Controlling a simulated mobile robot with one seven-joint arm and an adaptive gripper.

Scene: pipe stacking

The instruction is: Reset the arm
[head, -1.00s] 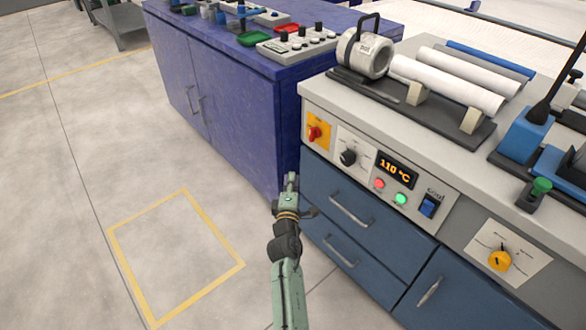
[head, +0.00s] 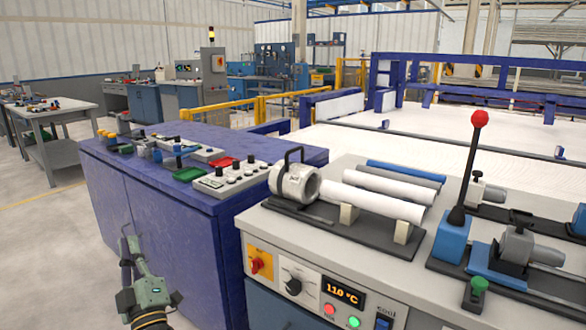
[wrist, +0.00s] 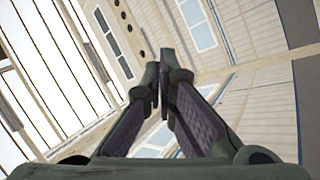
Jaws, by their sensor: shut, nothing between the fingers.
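My gripper (head: 131,246) shows in the head view at the lower left, pointing up in front of the purple cabinet. In the wrist view its two dark fingers (wrist: 159,88) meet at the tips, shut and empty. The wrist view beyond the fingers shows only roof beams, wall panels and windows, with no object near the fingertips. My green and black arm runs down out of the bottom of the head view.
The purple cabinet (head: 176,225) stands behind my gripper, with control boxes on top. The workbench (head: 255,222) at right carries white pipes (head: 385,200), a round clamp (head: 293,183) and a red-knobbed lever (head: 468,165). Open floor (head: 45,255) lies to the left.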

